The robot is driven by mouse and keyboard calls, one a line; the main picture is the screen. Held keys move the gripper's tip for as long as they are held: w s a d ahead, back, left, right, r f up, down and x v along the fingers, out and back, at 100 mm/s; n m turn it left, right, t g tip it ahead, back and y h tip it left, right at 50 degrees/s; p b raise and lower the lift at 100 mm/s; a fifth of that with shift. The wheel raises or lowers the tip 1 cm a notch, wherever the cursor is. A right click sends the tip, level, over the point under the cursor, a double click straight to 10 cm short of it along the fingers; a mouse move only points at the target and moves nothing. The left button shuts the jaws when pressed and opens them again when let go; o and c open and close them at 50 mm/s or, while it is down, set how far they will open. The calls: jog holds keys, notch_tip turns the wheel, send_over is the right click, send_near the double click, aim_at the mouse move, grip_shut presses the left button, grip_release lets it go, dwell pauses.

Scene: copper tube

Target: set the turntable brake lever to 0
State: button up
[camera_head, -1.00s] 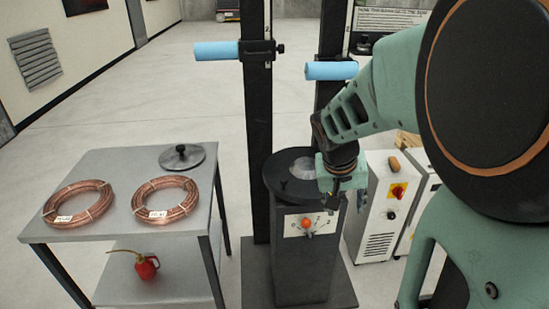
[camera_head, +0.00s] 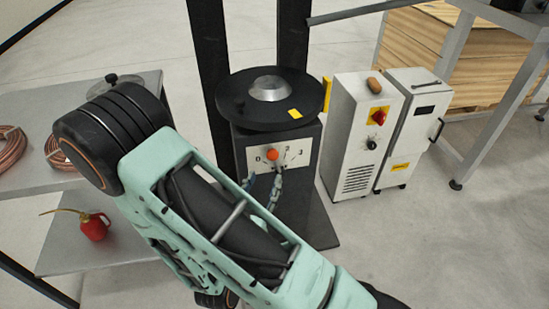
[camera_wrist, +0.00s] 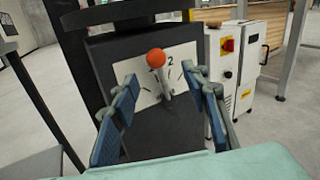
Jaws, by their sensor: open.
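The turntable brake lever (camera_wrist: 164,80) has an orange-red knob and a pale stem, and sits on a white scale plate on the front of the dark turntable pedestal. In the wrist view the stem leans slightly left of upright. My gripper (camera_wrist: 164,100) is open, with one blue-padded finger on each side of the lever and a gap on both sides. In the head view the gripper (camera_head: 262,186) is just below the knob.
The round black turntable top (camera_head: 250,108) is above the plate. White cabinets (camera_head: 358,140) stand to its right. A grey table (camera_head: 150,78) with copper coils (camera_head: 66,143) and a red oil can (camera_head: 94,226) is at the left. Floor is clear front right.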

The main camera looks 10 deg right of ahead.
aim_at(272, 154)
jog(key=x, duration=0.3)
jog(key=b+x, duration=0.1)
jog(key=x, duration=0.6)
jog(key=shift+w+a+f+b, duration=0.15)
jog(key=shift+w+f+b, duration=0.05)
jog(key=shift+w+b, duration=0.2)
grip_shut()
